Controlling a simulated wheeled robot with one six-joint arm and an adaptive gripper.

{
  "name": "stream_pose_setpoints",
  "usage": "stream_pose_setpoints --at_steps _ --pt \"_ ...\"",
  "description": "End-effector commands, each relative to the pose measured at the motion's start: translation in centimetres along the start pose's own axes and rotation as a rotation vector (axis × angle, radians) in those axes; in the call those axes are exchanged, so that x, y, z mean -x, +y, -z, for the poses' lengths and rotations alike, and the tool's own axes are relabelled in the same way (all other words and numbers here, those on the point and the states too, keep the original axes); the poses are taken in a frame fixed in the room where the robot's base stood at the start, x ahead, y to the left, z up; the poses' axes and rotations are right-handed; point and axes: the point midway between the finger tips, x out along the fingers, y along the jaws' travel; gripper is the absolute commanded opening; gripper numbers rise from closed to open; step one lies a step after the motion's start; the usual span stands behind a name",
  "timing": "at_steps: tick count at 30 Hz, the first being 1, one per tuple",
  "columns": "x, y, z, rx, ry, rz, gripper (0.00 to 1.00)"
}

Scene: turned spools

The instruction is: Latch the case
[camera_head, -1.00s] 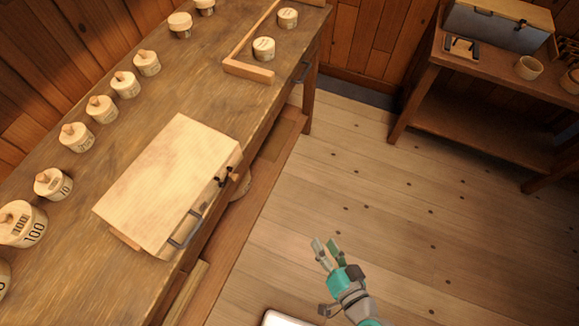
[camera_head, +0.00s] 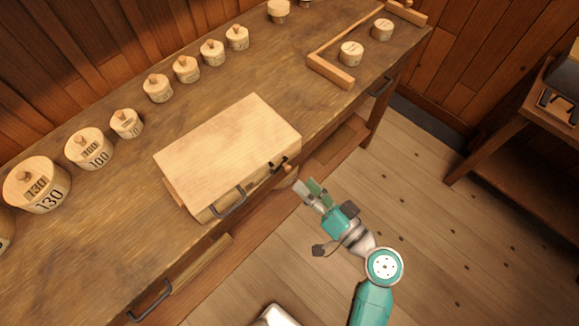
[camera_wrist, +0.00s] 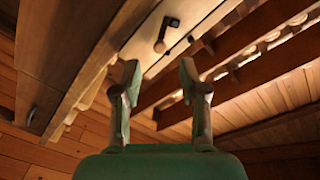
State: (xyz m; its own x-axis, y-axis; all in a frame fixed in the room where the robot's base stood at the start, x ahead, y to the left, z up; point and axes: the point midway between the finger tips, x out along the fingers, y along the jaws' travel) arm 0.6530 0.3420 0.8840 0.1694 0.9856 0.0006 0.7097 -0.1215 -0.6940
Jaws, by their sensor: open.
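The pale wooden case (camera_head: 228,150) lies on the workbench with its lid down. Its front side faces the bench's front edge and carries a dark handle (camera_head: 229,203) and, further right, a small dark latch (camera_head: 279,164). Whether the latch is engaged is too small to tell. My gripper (camera_head: 309,187) is open and empty, in front of the case's right end, apart from it and close to the latch. In the wrist view my open fingers (camera_wrist: 156,82) point toward a pale wooden face with a dark latch-like fitting (camera_wrist: 165,36) beyond the tips.
The workbench (camera_head: 90,245) holds a row of round labelled wooden weights (camera_head: 89,149) behind the case. A wooden frame strip (camera_head: 331,73) and two small round pieces (camera_head: 351,53) are at the right. A drawer handle (camera_head: 150,300) juts from the bench front. The floor (camera_head: 425,215) is clear.

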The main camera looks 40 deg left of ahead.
Motion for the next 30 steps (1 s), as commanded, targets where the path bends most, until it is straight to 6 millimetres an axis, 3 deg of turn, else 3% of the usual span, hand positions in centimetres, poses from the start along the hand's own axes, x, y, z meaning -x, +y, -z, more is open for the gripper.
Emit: stream_pose_setpoints --at_steps 6,12,25,26,30 --pt "-3.8 -0.1 -0.1 -0.001 -0.003 0.003 0.43" --pt "-6.1 0.0 -0.1 0.000 -0.002 0.000 0.43" --pt "-6.9 0.0 0.0 -0.001 0.001 -0.001 0.43" --pt "-6.9 0.0 0.0 -0.001 0.001 -0.001 0.38" --pt "-6.9 0.0 0.0 -0.001 0.001 -0.001 0.03"
